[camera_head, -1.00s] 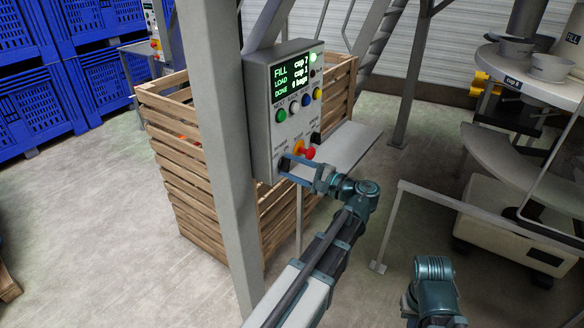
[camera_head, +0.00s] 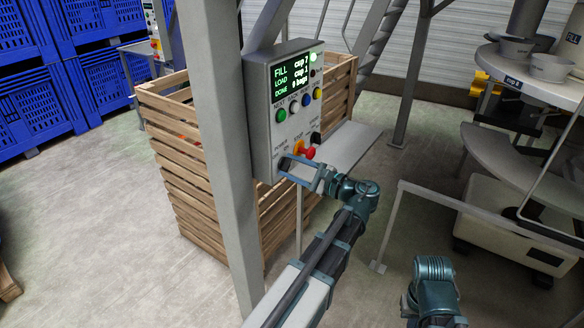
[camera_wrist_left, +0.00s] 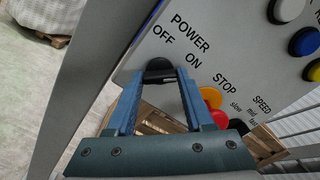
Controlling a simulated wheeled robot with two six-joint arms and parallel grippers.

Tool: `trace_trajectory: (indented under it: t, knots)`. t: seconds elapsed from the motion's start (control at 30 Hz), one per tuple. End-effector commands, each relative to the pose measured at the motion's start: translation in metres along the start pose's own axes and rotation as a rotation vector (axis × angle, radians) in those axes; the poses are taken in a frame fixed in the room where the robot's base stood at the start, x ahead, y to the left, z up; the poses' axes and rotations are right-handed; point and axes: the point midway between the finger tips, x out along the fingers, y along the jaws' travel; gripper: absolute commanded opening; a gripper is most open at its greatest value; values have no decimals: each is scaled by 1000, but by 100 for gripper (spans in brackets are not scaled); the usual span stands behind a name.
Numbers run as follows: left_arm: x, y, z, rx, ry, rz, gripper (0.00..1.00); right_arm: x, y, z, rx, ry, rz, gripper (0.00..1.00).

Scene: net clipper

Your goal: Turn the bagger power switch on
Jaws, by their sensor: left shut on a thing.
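The control box (camera_head: 262,110) is a grey panel with a lit screen, mounted on a steel post. Its power switch is a black knob (camera_wrist_left: 158,66) low on the panel, beside the POWER, OFF and ON labels in the left wrist view. My left gripper (camera_head: 285,163) reaches the panel's lower left corner. Its blue fingers (camera_wrist_left: 160,78) are shut on the knob, one on each side. The fingers hide part of the knob, and I cannot tell which label it points to. My right gripper is out of view.
A red stop button (camera_head: 309,153) on a yellow base sits just right of my left gripper. Green, white, blue and yellow buttons are above it. A wooden crate (camera_head: 200,190) stands behind the post, and a grey rail (camera_head: 440,195) is to the right.

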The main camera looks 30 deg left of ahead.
Motion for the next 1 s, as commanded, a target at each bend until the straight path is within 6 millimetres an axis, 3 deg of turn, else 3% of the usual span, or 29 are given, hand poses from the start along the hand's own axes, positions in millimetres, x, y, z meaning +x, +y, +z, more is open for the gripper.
trace_trajectory:
  t: [0.2, 0.23, 0.4, 0.77, 1.0]
  knots:
    - [0, 1, 0, 2, 3, 3, 0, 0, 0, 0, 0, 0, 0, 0]
    - [0, 1, 0, 2, 3, 3, 56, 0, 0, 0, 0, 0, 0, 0]
    - [0, 1, 0, 1, 2, 2, 82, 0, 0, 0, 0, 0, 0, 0]
    - [-6, 0, 0, 0, 2, 0, 82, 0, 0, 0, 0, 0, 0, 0]
    - [-51, -1, -1, 0, 5, -3, 82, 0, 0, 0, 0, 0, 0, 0]
